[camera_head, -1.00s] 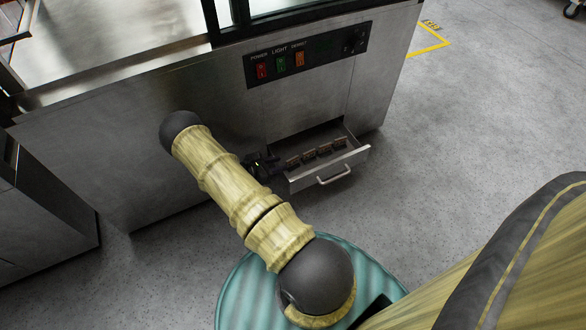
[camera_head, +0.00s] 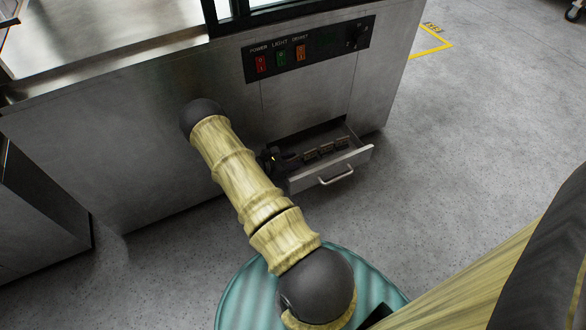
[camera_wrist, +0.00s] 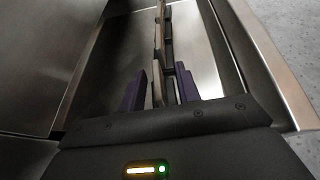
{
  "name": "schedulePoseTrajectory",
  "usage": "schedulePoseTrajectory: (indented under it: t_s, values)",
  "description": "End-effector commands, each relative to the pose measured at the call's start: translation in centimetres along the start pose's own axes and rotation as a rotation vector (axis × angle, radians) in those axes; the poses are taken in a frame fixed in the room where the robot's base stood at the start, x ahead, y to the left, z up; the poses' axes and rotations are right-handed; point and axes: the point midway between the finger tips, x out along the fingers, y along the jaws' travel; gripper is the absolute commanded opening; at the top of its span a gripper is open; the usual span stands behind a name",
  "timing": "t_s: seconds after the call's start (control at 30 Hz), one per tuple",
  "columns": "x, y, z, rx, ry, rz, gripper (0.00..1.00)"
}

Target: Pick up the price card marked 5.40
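Several small brown price cards (camera_head: 326,147) stand in a row in the open drawer (camera_head: 332,171). Their markings are too small to read, so I cannot tell which is 5.40. My gripper (camera_head: 278,160) is at the left end of the row, partly hidden by my arm in the head view. In the wrist view my gripper (camera_wrist: 160,90) shows two dark purple fingers, spread apart. The nearest card (camera_wrist: 158,85) stands edge-on between them, with gaps beside it. The other cards (camera_wrist: 160,40) run away behind it inside the drawer.
The drawer front with its handle (camera_head: 336,176) sticks out from the steel counter (camera_head: 130,150). A switch panel (camera_head: 310,48) sits above it. Drawer walls (camera_wrist: 255,60) rise on both sides of my gripper.

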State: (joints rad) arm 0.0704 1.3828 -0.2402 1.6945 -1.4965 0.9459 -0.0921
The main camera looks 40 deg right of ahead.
Motion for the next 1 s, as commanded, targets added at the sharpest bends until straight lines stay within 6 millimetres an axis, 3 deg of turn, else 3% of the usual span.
schedulePoseTrajectory:
  t_s: [0.53, 0.7, 1.0]
  values:
    - [-0.23, 0.2, -0.06, -0.003, 0.0, 0.007, 0.33]
    - [-0.2, 0.19, -0.05, -0.003, 0.0, 0.007, 0.01]
    - [-0.11, 0.14, 0.02, -0.002, 0.0, 0.005, 0.0]
